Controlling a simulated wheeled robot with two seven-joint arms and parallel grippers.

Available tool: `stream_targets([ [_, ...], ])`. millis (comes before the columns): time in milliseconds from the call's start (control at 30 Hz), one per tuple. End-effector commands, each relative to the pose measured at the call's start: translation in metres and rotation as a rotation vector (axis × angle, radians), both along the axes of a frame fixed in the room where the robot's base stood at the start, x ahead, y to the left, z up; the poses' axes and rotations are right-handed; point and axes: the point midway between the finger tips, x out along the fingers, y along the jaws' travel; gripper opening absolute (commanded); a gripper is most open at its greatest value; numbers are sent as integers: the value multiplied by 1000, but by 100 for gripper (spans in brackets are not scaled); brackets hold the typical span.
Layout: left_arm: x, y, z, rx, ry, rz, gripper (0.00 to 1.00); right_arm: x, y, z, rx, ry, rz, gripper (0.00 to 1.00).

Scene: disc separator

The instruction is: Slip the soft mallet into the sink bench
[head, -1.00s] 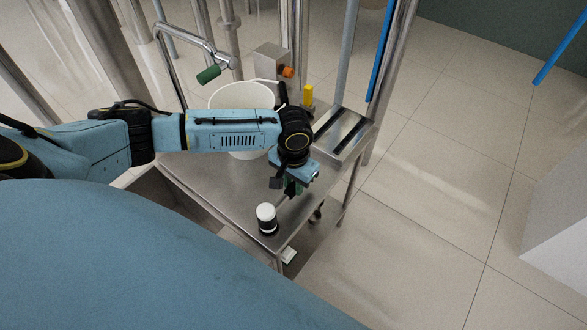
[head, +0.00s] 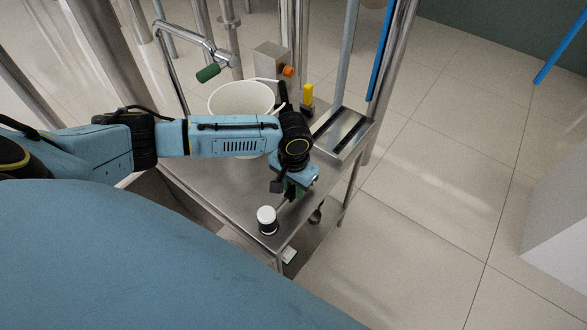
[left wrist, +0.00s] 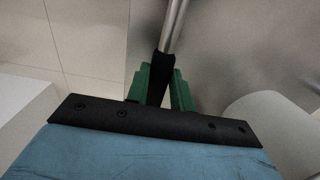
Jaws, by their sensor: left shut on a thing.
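The soft mallet has a white-and-black head (head: 267,219) and a thin metal shaft. In the left wrist view its black grip (left wrist: 161,76) lies between my green fingers. My left gripper (head: 291,191) is shut on that grip, in the head view over the right front part of the steel sink bench (head: 205,172). The mallet head hangs near the bench's front right edge; I cannot tell whether it touches the top. The basin at the bench's left is partly hidden by my arm and body. My right gripper is not in view.
A white bucket (head: 240,98) stands on the bench behind my arm. A yellow-topped item (head: 307,95), a slotted steel plate (head: 342,132) and a box with an orange knob (head: 288,71) are at the back. Open tiled floor lies right.

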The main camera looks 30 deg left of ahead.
Motion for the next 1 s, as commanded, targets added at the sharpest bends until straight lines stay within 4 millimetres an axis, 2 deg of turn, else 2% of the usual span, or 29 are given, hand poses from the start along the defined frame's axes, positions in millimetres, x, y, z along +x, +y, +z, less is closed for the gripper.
stream_targets([
  [367, 1, 0, 0, 0, -2, 0, 0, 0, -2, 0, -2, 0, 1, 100],
  [900, 1, 0, -16, 0, -1, 1, 0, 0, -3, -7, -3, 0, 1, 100],
  [933, 1, 0, -15, 0, -2, 1, 26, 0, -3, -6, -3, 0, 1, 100],
  [1000, 1, 0, -15, 0, -2, 1, 35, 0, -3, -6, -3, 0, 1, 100],
])
